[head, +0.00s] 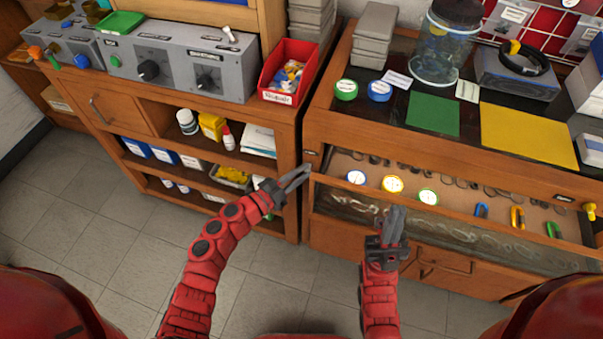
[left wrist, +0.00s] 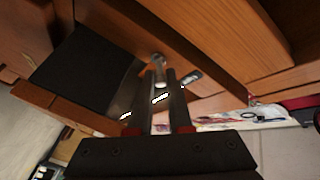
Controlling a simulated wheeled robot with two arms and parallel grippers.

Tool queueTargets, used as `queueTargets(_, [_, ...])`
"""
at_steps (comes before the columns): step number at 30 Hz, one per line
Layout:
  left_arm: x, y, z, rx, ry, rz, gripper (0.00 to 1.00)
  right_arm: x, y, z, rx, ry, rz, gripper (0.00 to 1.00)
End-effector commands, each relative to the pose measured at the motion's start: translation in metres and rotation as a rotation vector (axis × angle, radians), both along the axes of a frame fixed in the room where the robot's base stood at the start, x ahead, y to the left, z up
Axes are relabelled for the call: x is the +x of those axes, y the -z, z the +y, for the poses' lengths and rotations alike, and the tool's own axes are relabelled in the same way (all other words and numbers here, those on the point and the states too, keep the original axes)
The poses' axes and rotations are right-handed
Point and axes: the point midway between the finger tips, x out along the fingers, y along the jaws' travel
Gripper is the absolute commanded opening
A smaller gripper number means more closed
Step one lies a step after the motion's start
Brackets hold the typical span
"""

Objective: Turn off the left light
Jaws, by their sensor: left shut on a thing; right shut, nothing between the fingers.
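My left gripper (head: 304,171) is at the left front post of the wooden display bench (head: 420,148). In the left wrist view its two dark fingers are shut on a small metal stub (left wrist: 158,68), which sits between the fingertips close to the wood. I cannot tell whether the stub is a light's switch. A small dark fitting (head: 310,153) shows on the post just above the left fingertips, and a similar one (head: 564,199) is at the bench's right. My right gripper (head: 395,218) is shut and empty in front of the display compartment. No separate left light can be made out.
A wooden shelf unit (head: 180,110) with grey control boxes on top stands at the left. A red bin (head: 288,72) is on its right end. The bench top holds a glass jar (head: 447,45), a green mat (head: 433,114) and a yellow mat (head: 525,133). The tiled floor (head: 75,215) at left is clear.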

Motion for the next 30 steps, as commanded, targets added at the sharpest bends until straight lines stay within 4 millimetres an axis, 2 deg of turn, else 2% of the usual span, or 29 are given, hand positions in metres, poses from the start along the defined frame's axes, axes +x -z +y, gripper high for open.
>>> queueTargets(1, [0.0, 0.007, 0.0, -0.005, -0.001, -0.012, 0.0, 0.0, 0.011, 0.0, 0.0, 0.0, 0.0, 0.0])
queueTargets(5, [-0.001, 0.015, 0.001, -0.022, -0.001, -0.065, 0.0, 0.0, 0.037, 0.0, 0.0, 0.0, 0.0, 0.0])
queueTargets(8, [-0.001, 0.021, 0.001, -0.043, 0.0, -0.128, 0.0, 0.0, 0.063, 0.0, 0.0, 0.0, 0.0, 0.0])
queueTargets(21, [0.002, 0.039, 0.0, -0.159, -0.003, -0.483, 0.0, 0.0, 0.195, 0.0, 0.0, 0.0, 0.0, 0.0])
queueTargets(30, [0.005, 0.042, -0.001, -0.222, -0.002, -0.678, 0.0, 0.0, 0.253, 0.0, 0.0, 0.0, 0.0, 0.0])
